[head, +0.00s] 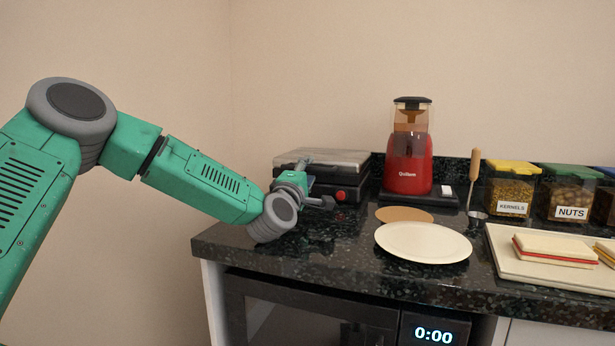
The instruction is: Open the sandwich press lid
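The sandwich press (345,160) stands on the black counter against the back wall, left of the red machine. It has a flat silver-grey lid, a dark body and a red round button on its front. The lid lies down and looks shut. My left gripper (326,203) is at the front of the press, just below and left of the red button. My wrist hides the press's left front part. The fingers are small and dark here, and I cannot tell whether they are open or touch the press. My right gripper is not in view.
A red machine (408,165) stands right of the press. A brown disc (403,214) and a cream plate (423,242) lie in front of it. A scoop (474,180), labelled jars (510,190) and a board (505,262) with sandwiches are further right. A microwave (310,315) sits below the counter.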

